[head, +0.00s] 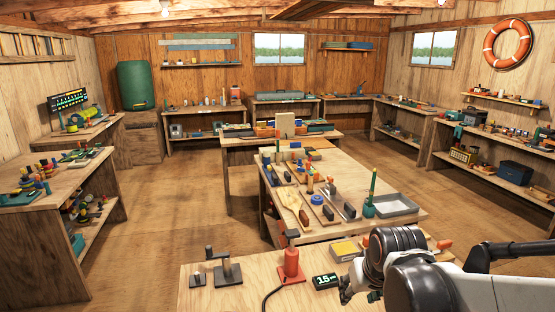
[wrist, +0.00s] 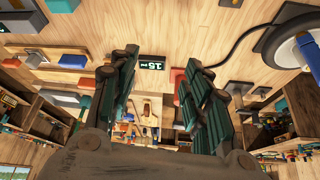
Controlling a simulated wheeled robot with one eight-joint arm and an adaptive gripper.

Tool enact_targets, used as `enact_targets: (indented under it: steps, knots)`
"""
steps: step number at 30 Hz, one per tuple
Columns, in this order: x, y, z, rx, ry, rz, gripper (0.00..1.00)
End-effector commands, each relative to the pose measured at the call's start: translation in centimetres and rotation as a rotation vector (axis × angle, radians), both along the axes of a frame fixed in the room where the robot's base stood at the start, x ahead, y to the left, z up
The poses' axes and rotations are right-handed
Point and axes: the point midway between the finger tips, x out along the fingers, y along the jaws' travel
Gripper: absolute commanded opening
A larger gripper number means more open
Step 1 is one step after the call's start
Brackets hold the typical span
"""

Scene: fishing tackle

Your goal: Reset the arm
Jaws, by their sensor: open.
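My arm (head: 400,265) reaches in from the lower right of the head view, white and dark, low over the front wooden bench. My gripper (wrist: 157,68) shows in the wrist view with its two dark green, jointed fingers spread apart and nothing between them. In the head view the gripper is mostly hidden behind the arm's wrist, beside a small black display (head: 325,281) reading 15. That display also shows in the wrist view (wrist: 152,62), beyond the gap between the fingers.
The front bench (head: 225,300) carries a red weight-like piece (head: 291,268), a dark clamp-like tool (head: 225,268) and a yellow box (head: 346,250). Behind it, a long table (head: 400,222) holds a grey tray (head: 392,205) and several tools. Open floor (head: 160,225) lies left.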

Motion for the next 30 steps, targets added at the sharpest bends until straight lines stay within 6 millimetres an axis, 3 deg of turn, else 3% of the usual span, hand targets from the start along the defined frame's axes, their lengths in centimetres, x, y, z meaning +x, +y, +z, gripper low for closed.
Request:
enact_targets:
  steps: [9, 18, 24, 30]
  knots:
    - [-6.2, -0.5, 4.6, 0.002, -0.068, -0.015, 0.44]
    - [-11.7, -0.8, 6.5, 0.004, -0.129, -0.028, 0.44]
    - [-13.7, -0.9, 6.8, 0.005, -0.153, -0.032, 0.44]
    - [-14.1, -0.9, 6.9, 0.004, -0.160, -0.034, 0.44]
